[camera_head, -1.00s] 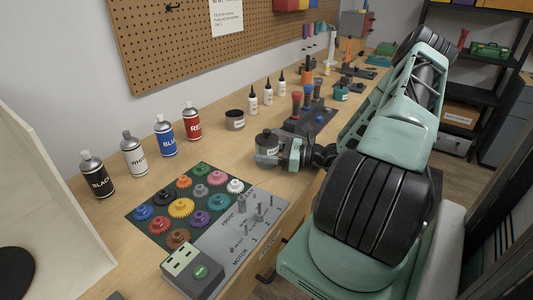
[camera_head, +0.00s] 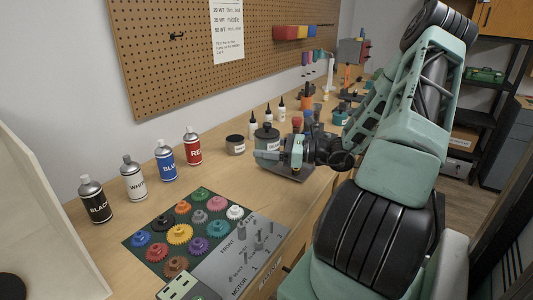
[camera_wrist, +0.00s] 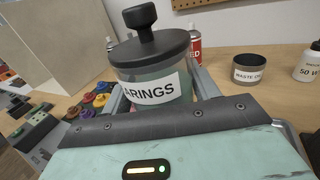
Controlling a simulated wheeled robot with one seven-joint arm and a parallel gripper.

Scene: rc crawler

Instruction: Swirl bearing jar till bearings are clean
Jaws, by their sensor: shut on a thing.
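The bearing jar (camera_wrist: 150,85) is a see-through jar with a dark lid and knob and a white label reading "ARINGS" in the wrist view. Pinkish and greenish content shows through its wall; I cannot make out single bearings or how clean they are. In the head view the jar (camera_head: 267,140) is near the middle of the bench. My gripper (camera_head: 272,153) is shut around the jar's body, a finger on each side. The jar stands nearly upright in the head view and seems held above the bench.
A waste oil cup (camera_head: 235,145) stands just left of the jar. Spray cans (camera_head: 165,162) line the wall side. A gear board (camera_head: 185,228) lies in front, with a motor plate (camera_head: 245,245) beside it. Small white bottles (camera_head: 253,125) and a tool stand (camera_head: 308,125) are behind.

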